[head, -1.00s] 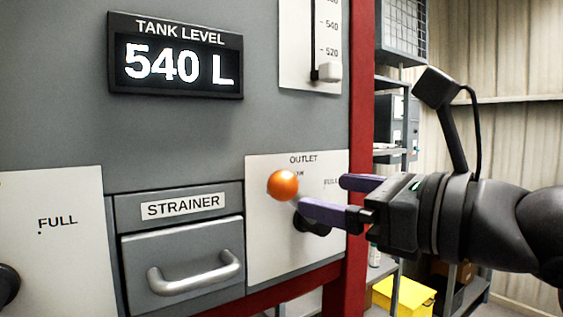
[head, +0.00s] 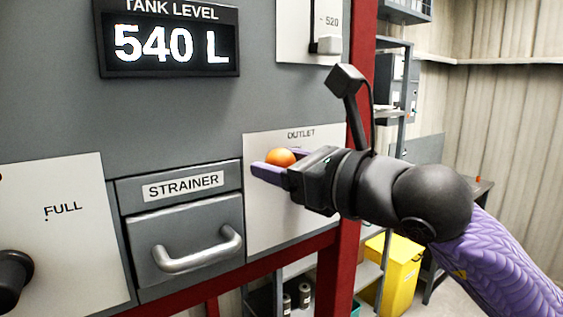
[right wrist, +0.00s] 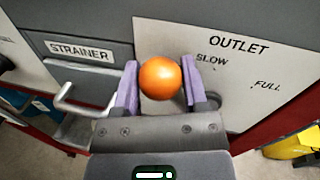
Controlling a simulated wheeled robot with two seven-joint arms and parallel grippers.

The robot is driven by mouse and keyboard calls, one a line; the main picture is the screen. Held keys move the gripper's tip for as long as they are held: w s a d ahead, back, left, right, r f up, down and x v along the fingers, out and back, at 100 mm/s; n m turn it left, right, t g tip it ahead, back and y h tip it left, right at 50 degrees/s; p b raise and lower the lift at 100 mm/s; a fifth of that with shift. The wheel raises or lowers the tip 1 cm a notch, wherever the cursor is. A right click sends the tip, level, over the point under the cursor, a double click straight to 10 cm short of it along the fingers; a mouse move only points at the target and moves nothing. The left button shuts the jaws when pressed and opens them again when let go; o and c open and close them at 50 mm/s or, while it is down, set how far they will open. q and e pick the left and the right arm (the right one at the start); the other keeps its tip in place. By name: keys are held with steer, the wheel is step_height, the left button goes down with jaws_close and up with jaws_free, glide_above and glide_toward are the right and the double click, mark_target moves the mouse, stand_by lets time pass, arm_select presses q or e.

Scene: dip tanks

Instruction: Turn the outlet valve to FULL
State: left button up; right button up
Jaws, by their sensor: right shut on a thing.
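The outlet valve's orange ball knob (head: 280,157) sits in front of the upper left part of the white OUTLET panel (head: 268,225). My right gripper (head: 271,164) is shut on the knob, with one purple finger on each side. In the right wrist view the knob (right wrist: 160,77) is held between the fingers, left of the SLOW label (right wrist: 212,60). The FULL label (right wrist: 267,86) is farther right and lower. The lever's shaft is mostly hidden behind the knob and right finger. My left gripper is not in view.
The STRAINER drawer (head: 150,225) with its protruding metal handle (head: 198,252) is left of the panel. The tank level display (head: 168,45) reads 540 L. A red post (head: 361,95) stands right of the panel. A yellow bin (head: 403,275) is on the floor beyond.

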jaws_close()
